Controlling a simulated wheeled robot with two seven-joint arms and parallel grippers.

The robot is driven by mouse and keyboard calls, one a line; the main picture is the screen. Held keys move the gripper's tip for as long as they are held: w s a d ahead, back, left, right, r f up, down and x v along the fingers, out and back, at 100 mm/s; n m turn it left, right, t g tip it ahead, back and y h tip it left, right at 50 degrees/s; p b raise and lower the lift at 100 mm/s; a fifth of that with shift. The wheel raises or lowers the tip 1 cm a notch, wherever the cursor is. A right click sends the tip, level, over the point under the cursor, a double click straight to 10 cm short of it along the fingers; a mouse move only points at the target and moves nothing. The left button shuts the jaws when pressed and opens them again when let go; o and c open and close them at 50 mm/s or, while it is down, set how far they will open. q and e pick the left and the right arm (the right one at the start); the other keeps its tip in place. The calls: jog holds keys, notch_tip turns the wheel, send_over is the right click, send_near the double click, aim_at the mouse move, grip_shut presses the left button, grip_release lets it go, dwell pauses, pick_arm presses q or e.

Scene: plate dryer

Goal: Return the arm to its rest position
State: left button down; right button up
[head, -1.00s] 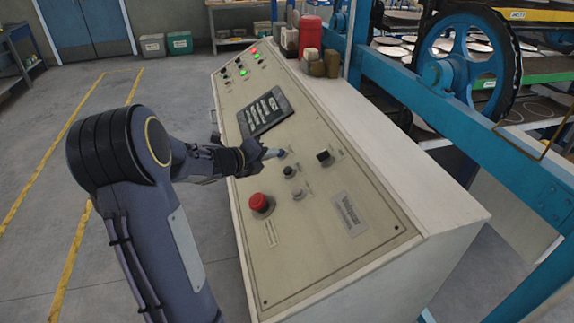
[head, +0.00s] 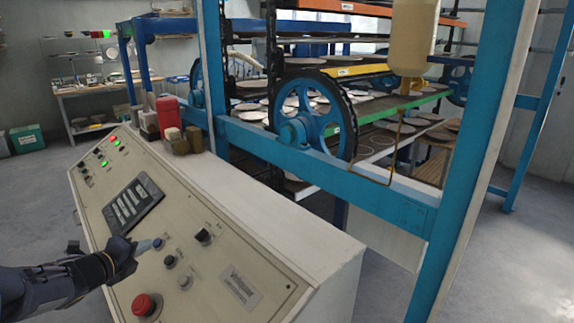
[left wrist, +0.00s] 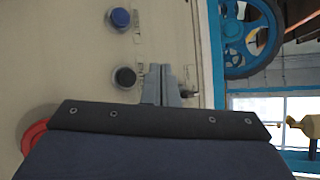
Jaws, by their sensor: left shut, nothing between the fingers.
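My left arm comes in from the left in the head view, and its gripper (head: 146,247) is over the beige control panel (head: 225,262). The fingers are shut and empty. They end close to a blue button (head: 158,243); I cannot tell whether they touch it. In the left wrist view the closed fingers (left wrist: 163,84) point at the panel face, with the blue button (left wrist: 120,18) and a black button (left wrist: 125,77) to their left. My right gripper is not in view.
The panel carries a red mushroom button (head: 143,305), a black knob (head: 204,235) and a dark display (head: 133,205). A red canister (head: 168,113) stands on the console top. Blue dryer framing (head: 385,200) with a spoked wheel (head: 313,120) and plate racks stands behind. Open floor lies at the right.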

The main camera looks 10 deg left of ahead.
pick_arm(q)
jog(key=s+d+r+n+g+y, duration=0.1)
jog(key=s+d+r+n+y, duration=0.2)
jog(key=n, duration=0.5)
jog(key=s+d+r+n+g+y, duration=0.1)
jog(key=s+r+n+y, duration=0.15)
jog(key=s+n, duration=0.35)
jog(key=s+d+f+n+g+h, duration=0.3)
jog(key=s+d+n, duration=0.3)
jog(key=s+d, duration=0.3)
jog(key=s+d+f+n+g+h, duration=0.3)
jog(key=s+d+n+h, duration=0.1)
jog(key=s+d, duration=0.6)
jog(key=shift+d+f+n, duration=0.25)
jog(key=shift+d+n, duration=0.65)
jog(key=shift+d, duration=0.15)
jog(key=shift+s+h, duration=0.1)
jog(key=shift+h, duration=0.15)
